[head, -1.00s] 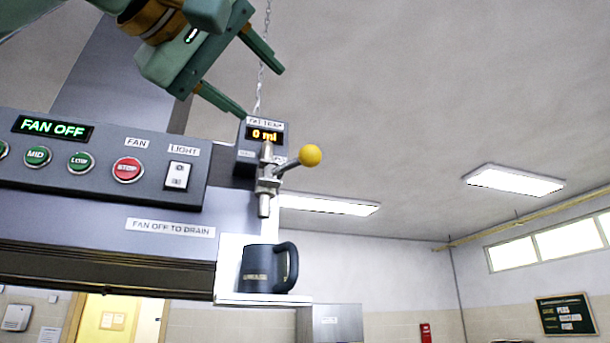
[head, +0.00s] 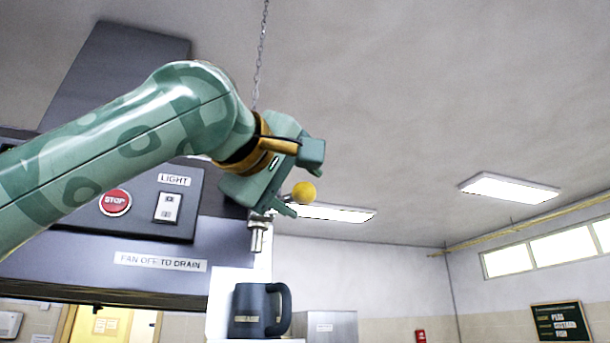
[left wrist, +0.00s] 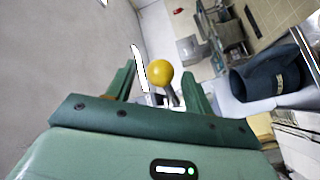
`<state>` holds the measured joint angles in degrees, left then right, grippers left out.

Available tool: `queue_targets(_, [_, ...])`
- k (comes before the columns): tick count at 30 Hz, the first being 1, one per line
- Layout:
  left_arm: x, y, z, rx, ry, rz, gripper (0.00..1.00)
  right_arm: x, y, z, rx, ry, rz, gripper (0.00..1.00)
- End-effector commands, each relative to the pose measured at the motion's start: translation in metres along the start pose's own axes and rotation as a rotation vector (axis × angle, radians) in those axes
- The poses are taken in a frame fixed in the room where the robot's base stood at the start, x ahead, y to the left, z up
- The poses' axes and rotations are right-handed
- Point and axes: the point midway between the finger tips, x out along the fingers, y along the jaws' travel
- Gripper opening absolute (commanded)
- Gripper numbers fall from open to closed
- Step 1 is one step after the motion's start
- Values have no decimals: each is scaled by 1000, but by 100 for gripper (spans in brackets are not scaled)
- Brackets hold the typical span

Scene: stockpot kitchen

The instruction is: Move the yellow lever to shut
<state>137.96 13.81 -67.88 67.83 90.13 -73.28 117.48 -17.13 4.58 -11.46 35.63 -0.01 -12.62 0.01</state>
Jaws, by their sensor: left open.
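The yellow lever's ball knob (head: 303,193) shows just right of my left gripper (head: 302,190) in the head view. In the left wrist view the yellow knob (left wrist: 160,73) and its short grey stem appear between the two open fingers (left wrist: 160,82), with no finger clearly touching it. The metal tap (head: 257,234) shows below the gripper; the lever's pivot and the tap's display are hidden behind the gripper. My right gripper is not in view.
A dark mug (head: 258,310) stands below the tap on a white ledge; it also shows in the left wrist view (left wrist: 270,75). The hood panel with a stop button (head: 115,202) and light switch (head: 167,206) is partly behind my left arm. A chain (head: 260,60) hangs above.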

Motion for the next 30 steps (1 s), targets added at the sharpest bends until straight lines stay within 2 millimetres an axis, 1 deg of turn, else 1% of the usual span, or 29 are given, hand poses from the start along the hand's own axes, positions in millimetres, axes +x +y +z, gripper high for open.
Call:
queue_targets(1, [8,3,-1,-1,-1,-1,52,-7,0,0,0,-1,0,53])
queue_targets(6, [23,1,0,0,0,0,52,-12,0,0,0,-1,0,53])
queue_targets(15, [26,0,0,0,0,1,52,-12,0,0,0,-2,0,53])
queue_targets(16, [26,0,0,0,0,1,47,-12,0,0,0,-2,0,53])
queue_targets(17, [26,0,0,0,0,1,38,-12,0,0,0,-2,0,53])
queue_targets(18, [26,0,0,0,0,1,27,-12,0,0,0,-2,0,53])
queue_targets(20, [26,0,0,0,0,0,10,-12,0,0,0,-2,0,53])
queue_targets(21, [26,0,0,0,0,0,0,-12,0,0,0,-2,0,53])
queue_targets(30, [23,-1,-2,-1,-23,16,0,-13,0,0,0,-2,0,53])
